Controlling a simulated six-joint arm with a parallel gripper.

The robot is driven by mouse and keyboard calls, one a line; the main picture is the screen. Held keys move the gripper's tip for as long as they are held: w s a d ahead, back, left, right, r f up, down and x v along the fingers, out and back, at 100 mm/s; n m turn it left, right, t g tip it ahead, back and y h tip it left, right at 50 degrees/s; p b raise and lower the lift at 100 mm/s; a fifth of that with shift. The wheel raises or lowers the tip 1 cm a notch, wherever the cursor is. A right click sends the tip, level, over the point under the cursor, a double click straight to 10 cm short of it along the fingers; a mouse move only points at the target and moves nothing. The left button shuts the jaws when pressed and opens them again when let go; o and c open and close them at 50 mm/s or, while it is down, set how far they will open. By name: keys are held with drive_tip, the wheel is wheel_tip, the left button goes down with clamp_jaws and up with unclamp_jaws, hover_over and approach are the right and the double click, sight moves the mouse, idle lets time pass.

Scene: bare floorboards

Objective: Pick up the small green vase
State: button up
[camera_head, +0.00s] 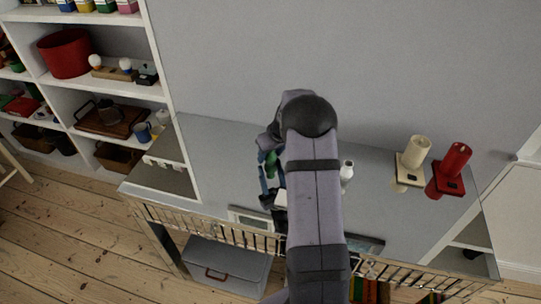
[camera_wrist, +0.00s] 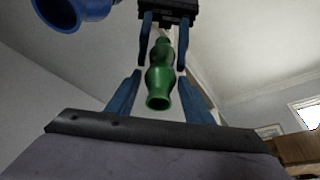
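The small green vase (camera_wrist: 160,80) stands between the blue fingers of my gripper (camera_wrist: 160,76) in the wrist view, with its mouth towards the camera. The fingers are open, one on each side, and a gap seems to show on both sides of the vase. Above it, a second set of fingers and a green shape look like a reflection in the glossy surface. In the head view the green vase (camera_head: 270,163) shows just left of my arm, beside my gripper (camera_head: 271,182); my arm hides part of this area.
A blue vessel (camera_wrist: 72,8) is at the upper left in the wrist view. On the grey glossy top (camera_head: 385,215), a white bottle-like vase (camera_head: 346,171) stands just right of my arm. A cream cylinder (camera_head: 416,152) and a red cylinder (camera_head: 456,158) stand farther right. Shelves (camera_head: 160,80) stand left.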

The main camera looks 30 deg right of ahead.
drive_tip(key=c, duration=0.7)
drive_tip(key=shift+r, duration=0.1)
wheel_tip(320, 180, up, 10)
drive_tip(key=shift+f+b, duration=0.1)
drive_tip(key=shift+b, duration=0.85)
